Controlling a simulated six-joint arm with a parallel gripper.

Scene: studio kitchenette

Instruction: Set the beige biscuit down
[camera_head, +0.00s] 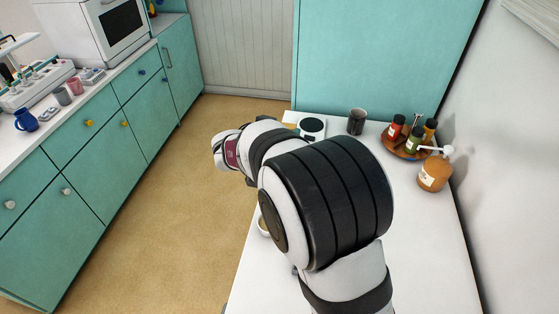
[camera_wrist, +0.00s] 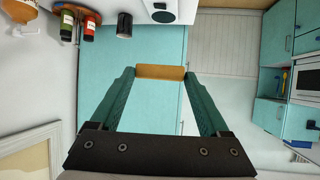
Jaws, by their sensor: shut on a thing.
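The beige biscuit (camera_wrist: 160,72) shows in the wrist view as a flat, tan bar, seen edge-on. It lies across the gap between the tips of my gripper (camera_wrist: 161,76). The two teal fingers are closed on its ends. In the wrist view, teal panelling shows behind the biscuit, and no surface is seen touching it.
The white table (camera_head: 433,240) holds a white device with a black disc (camera_head: 311,127), a dark mug (camera_head: 357,121), a tray with several bottles (camera_head: 408,151) and an orange pump bottle (camera_head: 434,173). A pale bowl (camera_head: 264,227) is partly hidden by my arm. Teal cabinets (camera_head: 140,119) stand left.

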